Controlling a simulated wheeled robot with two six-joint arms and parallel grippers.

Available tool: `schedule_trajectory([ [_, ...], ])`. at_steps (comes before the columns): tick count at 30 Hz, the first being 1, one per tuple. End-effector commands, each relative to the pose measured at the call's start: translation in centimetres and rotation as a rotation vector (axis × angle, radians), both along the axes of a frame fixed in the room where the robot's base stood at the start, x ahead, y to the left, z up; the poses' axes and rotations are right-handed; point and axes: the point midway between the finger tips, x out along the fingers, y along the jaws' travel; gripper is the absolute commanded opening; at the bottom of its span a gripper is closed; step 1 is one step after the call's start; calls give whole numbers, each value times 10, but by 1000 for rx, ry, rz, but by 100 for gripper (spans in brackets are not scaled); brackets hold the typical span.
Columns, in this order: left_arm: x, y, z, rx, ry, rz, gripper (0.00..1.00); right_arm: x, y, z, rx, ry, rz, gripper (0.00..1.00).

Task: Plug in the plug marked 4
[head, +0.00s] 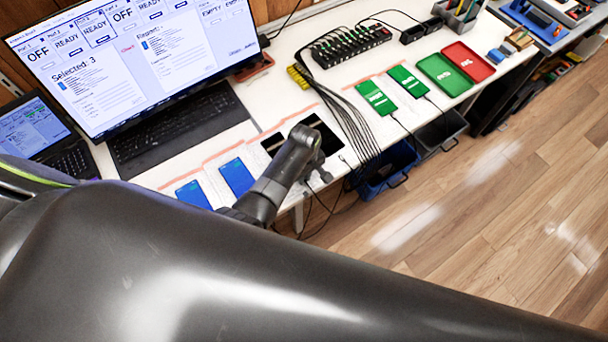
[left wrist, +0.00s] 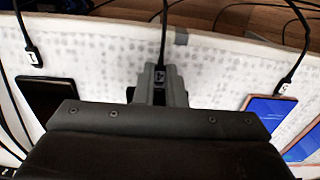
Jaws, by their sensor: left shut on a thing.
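My left gripper (head: 316,170) is over the front edge of the white table, by the black-screened phones. In the left wrist view its narrow fingers (left wrist: 160,88) are shut on a dark plug marked 4 (left wrist: 160,75), with its cable leading up to the table edge. A black phone (left wrist: 47,98) lies to the left and a blue-screened phone (left wrist: 268,108) to the right. The gripper body hides what lies between them, so I cannot tell whether the plug touches a phone. Two other labelled plugs, one on the left (left wrist: 34,57) and one on the right (left wrist: 283,86), lie apart. My right gripper is not in view.
A monitor (head: 140,50) and keyboard (head: 175,130) stand at the left. Blue-screened phones (head: 236,177) and green-screened phones (head: 375,98) flank the gripper. A black power strip (head: 350,45), a green tray (head: 444,75) and a red tray (head: 468,61) are farther right. Cables cross the table edge.

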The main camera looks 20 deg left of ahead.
Motion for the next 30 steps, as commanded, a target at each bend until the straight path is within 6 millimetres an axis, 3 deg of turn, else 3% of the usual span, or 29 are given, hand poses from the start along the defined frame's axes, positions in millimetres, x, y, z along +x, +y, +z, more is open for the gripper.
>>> schedule_trajectory([
  [30,1,1,0,1,1,0,0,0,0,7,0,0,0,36],
])
